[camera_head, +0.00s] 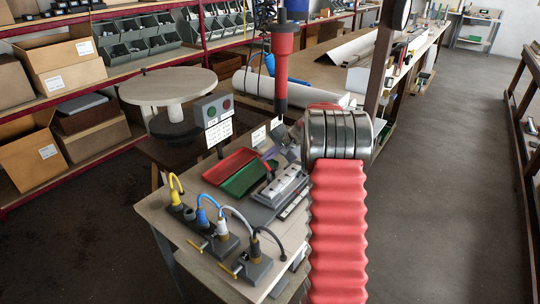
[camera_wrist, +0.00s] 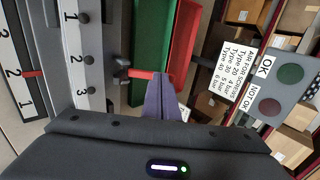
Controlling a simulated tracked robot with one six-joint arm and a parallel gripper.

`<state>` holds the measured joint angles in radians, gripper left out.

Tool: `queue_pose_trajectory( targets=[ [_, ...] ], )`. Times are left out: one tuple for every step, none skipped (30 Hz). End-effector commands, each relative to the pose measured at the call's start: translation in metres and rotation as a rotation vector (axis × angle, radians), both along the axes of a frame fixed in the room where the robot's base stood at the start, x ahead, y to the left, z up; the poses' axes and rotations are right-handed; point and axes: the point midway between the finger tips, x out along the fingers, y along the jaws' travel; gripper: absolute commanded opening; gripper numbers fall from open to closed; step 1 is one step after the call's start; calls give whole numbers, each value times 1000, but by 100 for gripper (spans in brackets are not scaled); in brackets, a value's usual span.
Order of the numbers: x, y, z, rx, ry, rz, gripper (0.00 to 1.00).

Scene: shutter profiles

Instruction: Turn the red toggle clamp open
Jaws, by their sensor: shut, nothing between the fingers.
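The red toggle clamp's lever (camera_wrist: 140,74) shows in the wrist view as a short red bar beside the grey numbered fixture (camera_wrist: 88,60). Its left end meets a dark part at the fixture's edge. My gripper (camera_wrist: 159,80) has its two purple-grey fingers together and empty, with the tips at the lever's right end. Whether they touch it I cannot tell. In the head view a small bit of red (camera_head: 272,163) shows by the fixture (camera_head: 284,185). My arm hides part of that area.
A red tray (camera_head: 230,166) and a green tray (camera_head: 248,177) lie left of the fixture. A button box with signs (camera_head: 213,110) stands behind them. Several plugs with coloured cables (camera_head: 218,235) line the bench's front left. A red and black tool (camera_head: 281,70) hangs behind.

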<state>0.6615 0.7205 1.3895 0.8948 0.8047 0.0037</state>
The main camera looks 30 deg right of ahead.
Motion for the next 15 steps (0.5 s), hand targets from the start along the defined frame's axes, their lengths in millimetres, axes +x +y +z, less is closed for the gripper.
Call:
queue_pose_trajectory(
  targets=[
    [0, 0, 0, 0, 0, 0, 0],
    [0, 0, 0, 0, 0, 0, 0],
    [0, 0, 0, 0, 0, 0, 0],
    [0, 0, 0, 0, 0, 0, 0],
    [0, 0, 0, 0, 0, 0, 0],
    [0, 0, 0, 0, 0, 0, 0],
    [0, 0, 0, 0, 0, 0, 0],
    [0, 0, 0, 0, 0, 0, 0],
    [1, 0, 0, 0, 0, 0, 0],
    [2, 1, -1, -1, 0, 1, 0],
    [4, 2, -2, 0, 0, 1, 0],
    [8, 3, -3, 0, 0, 3, 0],
    [10, 5, -4, 0, 0, 3, 0],
    [13, 5, -5, 0, 0, 4, 0],
    [17, 7, -8, 0, 0, 3, 0]
  ],
)
